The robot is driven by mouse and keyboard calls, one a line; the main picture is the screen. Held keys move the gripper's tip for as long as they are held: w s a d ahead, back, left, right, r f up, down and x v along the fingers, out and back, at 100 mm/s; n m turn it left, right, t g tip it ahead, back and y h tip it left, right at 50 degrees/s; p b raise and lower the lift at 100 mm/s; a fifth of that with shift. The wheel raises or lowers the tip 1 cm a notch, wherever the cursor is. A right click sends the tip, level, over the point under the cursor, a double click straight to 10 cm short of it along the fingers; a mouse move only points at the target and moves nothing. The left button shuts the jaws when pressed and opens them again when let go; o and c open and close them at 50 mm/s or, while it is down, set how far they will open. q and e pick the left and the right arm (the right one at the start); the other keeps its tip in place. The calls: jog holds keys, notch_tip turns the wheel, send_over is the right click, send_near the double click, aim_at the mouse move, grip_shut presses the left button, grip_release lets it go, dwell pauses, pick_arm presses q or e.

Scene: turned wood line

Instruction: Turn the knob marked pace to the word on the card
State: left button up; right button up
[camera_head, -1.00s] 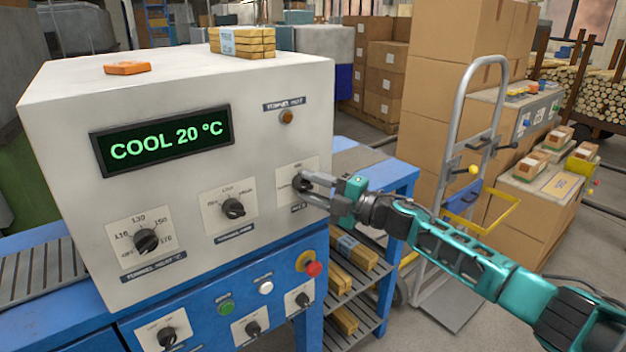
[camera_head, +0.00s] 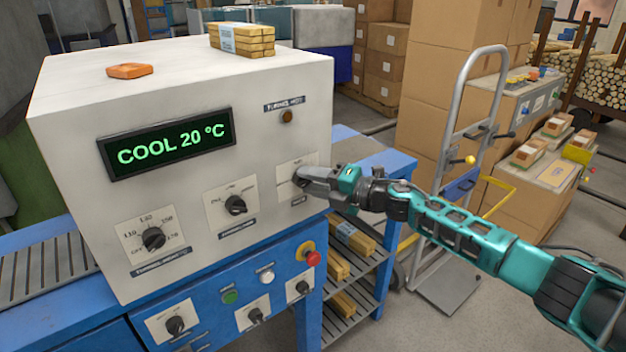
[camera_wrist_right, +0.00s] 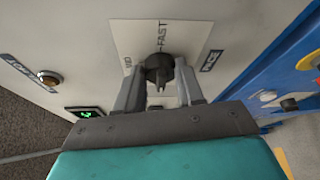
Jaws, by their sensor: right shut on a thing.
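The pace knob (camera_wrist_right: 158,68) is dark and sits on a pale plate on the front of a white control box (camera_head: 180,85). In the right wrist view its plate reads FAST and MID, with a dark PACE label beside it. My right gripper (camera_head: 305,181) is shut on this knob, one finger on each side. In the head view the gripper covers most of the knob and part of its plate. I cannot tell exactly where the knob points. I see no card with a readable word. My left gripper is not in view.
Two other knobs (camera_head: 153,239) (camera_head: 235,205) are on the same face. A display (camera_head: 168,143) reads COOL 20 °C. Below is a blue panel with several switches and a red stop button (camera_head: 313,258). A hand truck (camera_head: 463,130) and stacked cartons (camera_head: 440,100) stand to the right.

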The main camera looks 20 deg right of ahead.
jog(key=o, duration=0.9)
jog(key=shift+o, duration=0.7)
jog(key=b+v, duration=0.1)
jog(key=v, duration=1.2)
